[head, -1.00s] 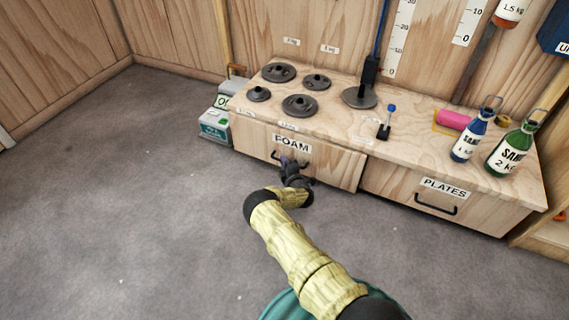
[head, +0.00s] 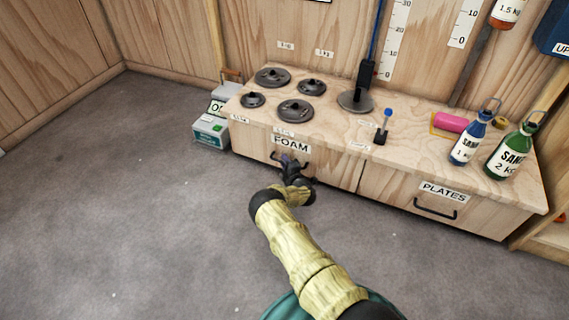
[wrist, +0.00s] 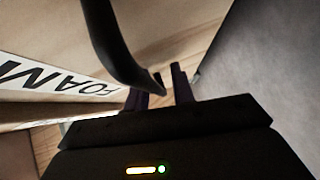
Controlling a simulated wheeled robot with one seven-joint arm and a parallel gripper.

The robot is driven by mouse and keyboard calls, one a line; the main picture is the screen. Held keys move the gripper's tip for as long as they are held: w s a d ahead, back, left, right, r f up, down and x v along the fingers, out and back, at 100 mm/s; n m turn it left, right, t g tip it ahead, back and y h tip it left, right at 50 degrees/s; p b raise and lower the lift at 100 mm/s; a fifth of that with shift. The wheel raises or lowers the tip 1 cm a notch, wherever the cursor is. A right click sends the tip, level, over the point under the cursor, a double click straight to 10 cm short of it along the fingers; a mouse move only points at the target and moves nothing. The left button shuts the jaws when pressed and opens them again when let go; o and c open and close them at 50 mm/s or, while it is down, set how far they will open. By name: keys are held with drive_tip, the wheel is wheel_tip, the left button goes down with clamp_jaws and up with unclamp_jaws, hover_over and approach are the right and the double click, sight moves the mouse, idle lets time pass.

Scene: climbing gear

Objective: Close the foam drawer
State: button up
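The foam drawer (head: 325,167) is the left wooden drawer of the low bench, with a FOAM label (head: 291,144) and a dark handle (wrist: 112,45). In the head view its front looks flush, or nearly so, with the PLATES drawer beside it. My gripper (head: 290,165) is at the foam drawer's handle, hiding part of it. In the wrist view my gripper (wrist: 160,88) has its two fingers apart, with a gap between them. The curved handle runs close to the fingertips; whether it touches them is unclear.
The PLATES drawer (head: 390,190) is at the right. The bench top (head: 335,125) holds several dark weight discs, a blue-knobbed lever (head: 383,128), a pink roll (head: 450,121) and two sand bottles. A grey-green box (head: 210,132) stands left of the bench. The floor in front is clear.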

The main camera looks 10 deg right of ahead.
drive_tip(key=shift+w+d+r, duration=0.1)
drive_tip(key=shift+d+r, duration=0.05)
drive_tip(key=shift+r, duration=0.25)
drive_tip(key=shift+s+d+r+p, duration=0.1)
drive_tip(key=shift+s+r+p, duration=0.15)
drive_tip(key=shift+s+p, duration=0.35)
drive_tip(key=f+p+v, duration=0.1)
drive_tip(key=p+v, duration=0.8)
drive_tip(key=v, duration=0.7)
drive_tip(key=shift+s, duration=0.25)
drive_tip(key=shift+w, duration=0.1)
